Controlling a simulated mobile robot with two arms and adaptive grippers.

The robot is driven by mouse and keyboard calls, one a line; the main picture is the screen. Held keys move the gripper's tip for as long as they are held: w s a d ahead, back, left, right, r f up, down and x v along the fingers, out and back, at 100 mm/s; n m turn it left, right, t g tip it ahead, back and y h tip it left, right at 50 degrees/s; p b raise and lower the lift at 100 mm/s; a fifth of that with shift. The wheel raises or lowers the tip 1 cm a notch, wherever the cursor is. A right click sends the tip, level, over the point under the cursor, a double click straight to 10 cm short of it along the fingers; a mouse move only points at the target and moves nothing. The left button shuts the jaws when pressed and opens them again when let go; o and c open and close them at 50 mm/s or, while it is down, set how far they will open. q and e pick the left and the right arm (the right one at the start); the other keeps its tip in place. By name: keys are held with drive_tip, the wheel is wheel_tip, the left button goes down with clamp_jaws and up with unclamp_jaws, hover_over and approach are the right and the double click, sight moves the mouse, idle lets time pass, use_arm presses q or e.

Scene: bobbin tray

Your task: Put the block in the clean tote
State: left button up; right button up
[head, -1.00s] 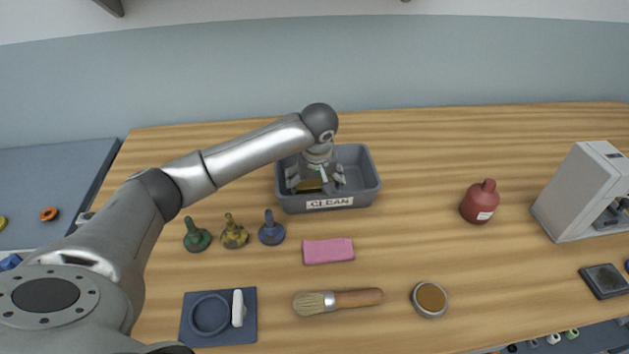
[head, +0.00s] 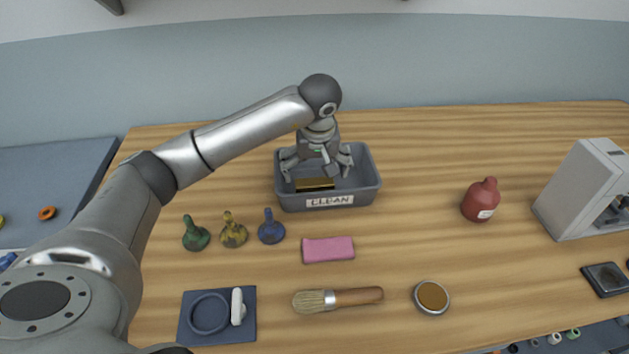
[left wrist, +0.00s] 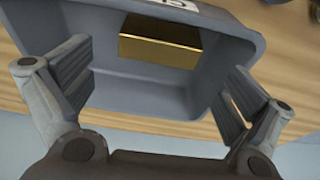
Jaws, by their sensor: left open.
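The block is a shiny gold-brown bar (head: 315,184). It lies inside the grey tote (head: 368,192) labelled CLEAN, near the tote's front wall. In the left wrist view the block (left wrist: 160,42) rests against the labelled side of the tote (left wrist: 225,25). My left gripper (head: 317,172) is open above the tote, its fingers spread wide and apart from the block. In the left wrist view the open left gripper (left wrist: 158,90) has nothing between its fingers. My right gripper is not in view.
In front of the tote stand a green (head: 195,236), a yellow (head: 233,234) and a blue (head: 271,230) bobbin-like piece. A pink cloth (head: 328,249), a brush (head: 340,299) and a round tin (head: 431,297) lie nearer. A red bottle (head: 480,200) stands right; table between is clear.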

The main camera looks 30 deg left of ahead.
use_arm(q)
drive_tip(key=v, duration=0.6)
drive_tip(key=shift+b, duration=0.3)
drive_tip(key=shift+s+d, duration=0.1)
